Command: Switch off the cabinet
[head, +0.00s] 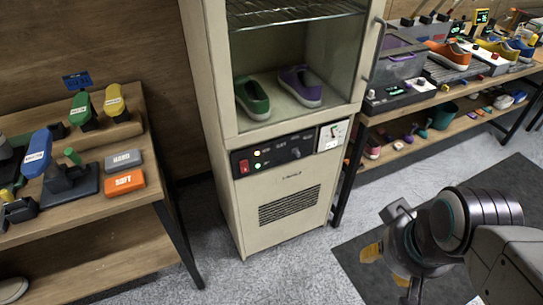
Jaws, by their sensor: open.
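The tall cream cabinet (220,192) stands in the middle of the head view, with a glazed upper compartment and a vent grille below. Its dark control panel (275,157) carries a red switch (244,167) at the left end, small indicator lights (257,159) beside it, some glowing, and a dial (295,153). The exact tilt of the switch is too small to tell. A green sneaker (252,99) and a purple sneaker (300,86) stand inside. My gripper (391,272) is open at the lower right, well apart from the panel, with its fingertips partly obscured.
A left wooden table (85,150) holds brushes and HARD and SOFT blocks (124,181). A right workbench (440,93) holds sneakers and devices, with a loaded lower shelf. A dark mat (345,255) lies under my arm. The grey floor before the cabinet is clear.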

